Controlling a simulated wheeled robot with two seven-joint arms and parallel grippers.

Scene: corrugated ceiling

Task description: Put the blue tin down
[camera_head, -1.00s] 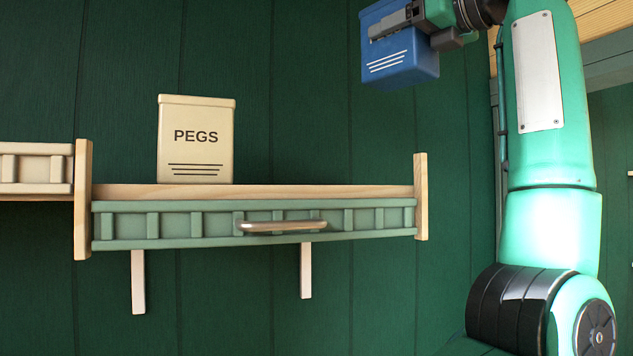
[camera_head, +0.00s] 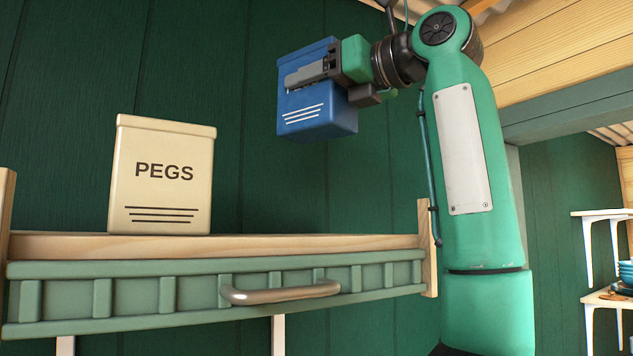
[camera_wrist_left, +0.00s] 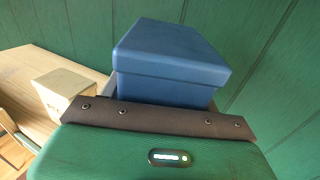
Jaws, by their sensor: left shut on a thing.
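The blue tin (camera_head: 308,122) is in the air above the right part of the shelf (camera_head: 330,243) in the head view. It is slightly tilted in the picture, with white lines on its front. My left gripper (camera_head: 305,76) is shut on it, with a finger across its upper front. In the left wrist view the blue tin (camera_wrist_left: 170,60) shows its lid just beyond the gripper. Clear air shows between the tin's bottom and the shelf. My right gripper is not in view.
A cream tin marked PEGS (camera_head: 163,190) stands on the left part of the shelf. A green rail with a metal handle (camera_head: 280,293) runs along the shelf front. A wooden end post (camera_head: 427,230) closes the right end. The shelf between the cream tin and the post is bare.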

